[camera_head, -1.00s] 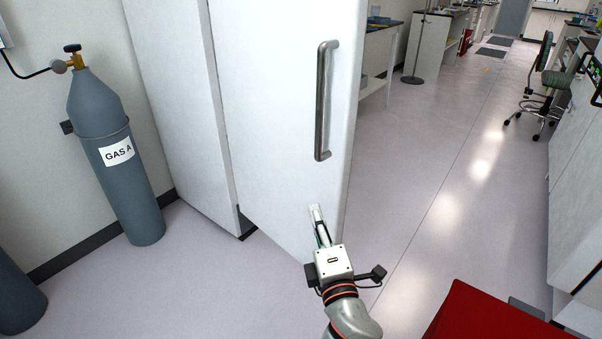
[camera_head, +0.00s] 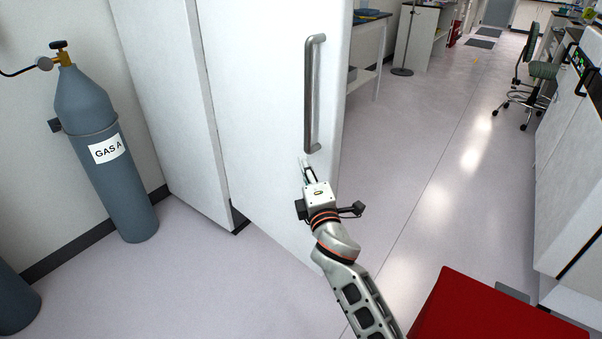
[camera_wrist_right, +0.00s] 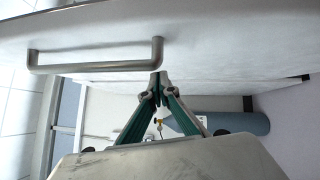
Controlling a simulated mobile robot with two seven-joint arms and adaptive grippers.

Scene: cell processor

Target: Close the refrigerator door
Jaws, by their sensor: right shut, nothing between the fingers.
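The white refrigerator door (camera_head: 262,110) stands ajar at an angle from the white refrigerator body (camera_head: 180,110). A long grey vertical handle (camera_head: 314,95) is on the door near its free edge. My right gripper (camera_head: 304,162) is just below the handle's lower end, in front of the door face. Its fingers are shut and empty. In the right wrist view, the fingertips (camera_wrist_right: 158,84) meet close to the door (camera_wrist_right: 215,40) and the handle (camera_wrist_right: 95,62). I cannot tell whether they touch the door. My left gripper is not in view.
A grey gas cylinder (camera_head: 105,150) labelled GAS A stands left of the refrigerator, with part of another at the lower left. A red surface (camera_head: 490,310) is at the lower right. Open floor (camera_head: 420,180) lies right of the door.

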